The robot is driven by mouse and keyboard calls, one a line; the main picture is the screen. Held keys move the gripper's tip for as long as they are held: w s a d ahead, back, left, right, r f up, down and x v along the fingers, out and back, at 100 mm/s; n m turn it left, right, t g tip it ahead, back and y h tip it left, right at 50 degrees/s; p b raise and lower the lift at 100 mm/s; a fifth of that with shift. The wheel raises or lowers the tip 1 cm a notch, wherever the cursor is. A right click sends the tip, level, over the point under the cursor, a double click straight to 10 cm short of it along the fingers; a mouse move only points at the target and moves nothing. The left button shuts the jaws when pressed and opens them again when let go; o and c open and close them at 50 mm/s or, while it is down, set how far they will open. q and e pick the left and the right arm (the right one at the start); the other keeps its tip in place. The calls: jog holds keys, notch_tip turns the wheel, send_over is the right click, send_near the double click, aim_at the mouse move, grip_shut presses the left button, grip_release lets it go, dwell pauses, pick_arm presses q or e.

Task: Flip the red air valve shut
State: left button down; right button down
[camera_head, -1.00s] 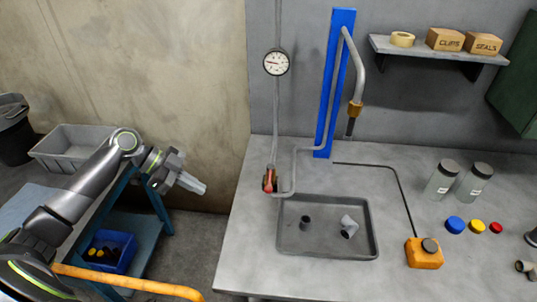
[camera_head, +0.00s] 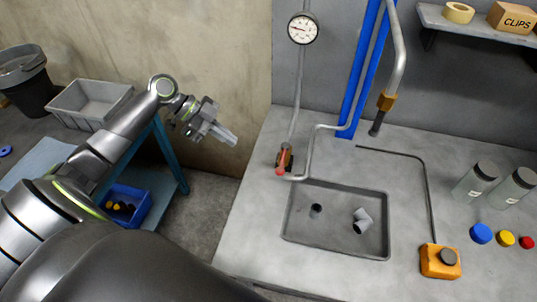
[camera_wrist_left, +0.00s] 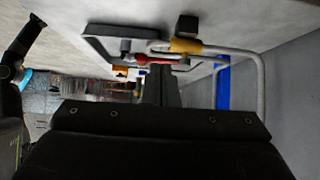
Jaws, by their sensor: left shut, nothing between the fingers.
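The red air valve handle (camera_head: 282,166) sits on a brass fitting in the grey pipe, at the bench's left edge behind the tray. It points down the picture in the head view. In the left wrist view the red handle (camera_wrist_left: 150,58) shows beyond my fingers, at the upper middle. My left gripper (camera_head: 230,138) is shut and empty, left of the valve and apart from it, with its tips pointing towards the bench. Its fingers (camera_wrist_left: 160,85) also show in the left wrist view. My right gripper is not in view.
A sunken tray (camera_head: 290,230) with dark and grey fittings lies right of the valve. A pressure gauge (camera_head: 303,29) and a blue post (camera_head: 360,80) stand behind. An orange box (camera_head: 440,268) is farther right. The space between my left gripper and the valve looks clear.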

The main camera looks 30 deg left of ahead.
aim_at(283, 159)
pick_arm(q)
jog(key=p+x, duration=0.2)
jog(key=x, duration=0.7)
jog(key=shift+d, duration=0.2)
jog(key=shift+w+d+r+p, duration=0.1)
jog(key=shift+w+d+p, duration=0.1)
jog(key=shift+d+p, duration=0.3)
jog(key=shift+w+d+r+p, duration=0.15)
jog(key=shift+w+d+p, duration=0.05)
jog(key=shift+d, duration=0.5)
jog(key=shift+w+d+r+p, duration=0.1)
jog(key=shift+w+d+p, duration=0.1)
jog(key=shift+d+p, duration=0.3)
jog(key=shift+d, duration=0.1)
